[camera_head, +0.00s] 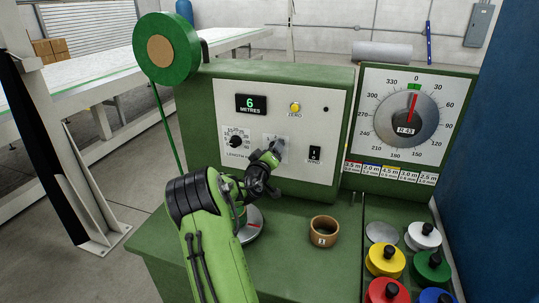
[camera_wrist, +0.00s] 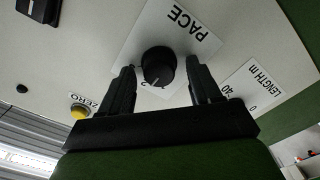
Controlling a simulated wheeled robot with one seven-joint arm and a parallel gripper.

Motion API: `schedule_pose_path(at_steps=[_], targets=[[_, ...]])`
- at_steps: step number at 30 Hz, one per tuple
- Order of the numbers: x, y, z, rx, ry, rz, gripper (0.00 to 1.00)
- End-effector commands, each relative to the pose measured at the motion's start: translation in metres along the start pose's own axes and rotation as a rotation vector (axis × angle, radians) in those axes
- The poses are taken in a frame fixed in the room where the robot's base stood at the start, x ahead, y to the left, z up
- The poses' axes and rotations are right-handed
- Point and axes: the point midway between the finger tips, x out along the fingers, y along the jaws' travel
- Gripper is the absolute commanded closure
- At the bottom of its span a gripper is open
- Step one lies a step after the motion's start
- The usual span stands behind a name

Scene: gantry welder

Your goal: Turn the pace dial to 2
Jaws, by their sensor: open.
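The pace dial (camera_wrist: 158,66) is a round black knob on a white plate marked PACE. In the wrist view it sits between the two fingers of my gripper (camera_wrist: 162,74), which are apart, with a gap visible on each side of the knob. A pale mark shows at the knob's lower edge, close to a partly hidden number; I cannot read the setting surely. In the head view my gripper (camera_head: 270,160) is at the front of the green machine's white panel (camera_head: 325,108) and hides the dial.
The length dial (camera_head: 235,142) is left of my gripper, below a display (camera_head: 251,104) reading 6 metres. A yellow zero button (camera_head: 295,107) is above and a black wind switch (camera_head: 315,154) is to the right. A brown cup (camera_head: 324,231) and coloured knobbed weights (camera_head: 385,260) stand on the bench.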

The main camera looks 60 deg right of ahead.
Motion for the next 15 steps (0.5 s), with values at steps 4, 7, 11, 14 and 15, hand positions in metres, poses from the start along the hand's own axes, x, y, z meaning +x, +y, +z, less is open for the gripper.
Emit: schedule_pose_path(at_steps=[4, 7, 11, 14, 15], targets=[[-0.021, -0.002, 0.0, 0.001, 0.001, -0.003, 0.37], [-0.049, -0.004, 0.001, -0.001, 0.002, -0.005, 0.37], [-0.087, -0.005, 0.002, 0.0, 0.003, -0.007, 0.37], [-0.115, -0.005, 0.001, 0.0, 0.004, -0.007, 0.37], [-0.124, -0.005, 0.002, -0.001, 0.003, -0.006, 0.37]])
